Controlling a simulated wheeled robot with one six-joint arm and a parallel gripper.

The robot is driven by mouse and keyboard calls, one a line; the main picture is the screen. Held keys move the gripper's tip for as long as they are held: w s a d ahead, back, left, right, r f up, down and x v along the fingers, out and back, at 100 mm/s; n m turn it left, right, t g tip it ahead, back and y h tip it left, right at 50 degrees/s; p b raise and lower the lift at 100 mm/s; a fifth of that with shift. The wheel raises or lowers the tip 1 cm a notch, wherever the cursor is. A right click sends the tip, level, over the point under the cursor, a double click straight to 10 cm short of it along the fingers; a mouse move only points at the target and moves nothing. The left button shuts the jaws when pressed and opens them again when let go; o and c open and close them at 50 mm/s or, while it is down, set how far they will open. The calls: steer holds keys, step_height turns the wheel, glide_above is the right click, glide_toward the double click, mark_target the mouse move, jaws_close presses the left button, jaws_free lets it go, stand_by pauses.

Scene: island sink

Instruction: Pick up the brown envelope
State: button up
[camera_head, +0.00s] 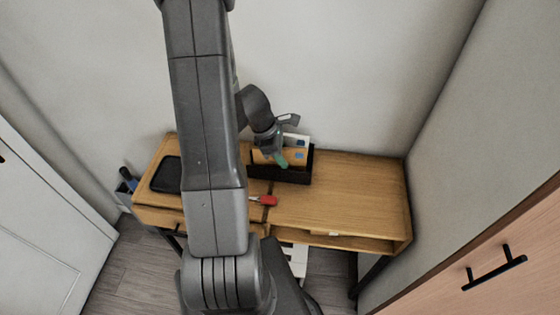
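The brown envelope (296,154) stands in a dark holder (292,176) at the back of the wooden desk, with a white paper (302,138) behind it and small blue marks on its face. My gripper (279,142) is just in front of and above the holder, overlapping the envelope's left part in the picture. A green piece (281,161) shows at its lower end; I cannot tell whether it is part of the gripper or a separate thing. The fingers are too small and turned to show their opening or any contact with the envelope.
The desk (345,195) has clear top on the right. A red-handled tool (266,200) lies near its front edge, and a black tray (166,174) is at left. A wall stands behind; a cabinet door with a black handle (495,268) is at right.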

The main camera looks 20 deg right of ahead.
jaws_close()
stand_by(0.3)
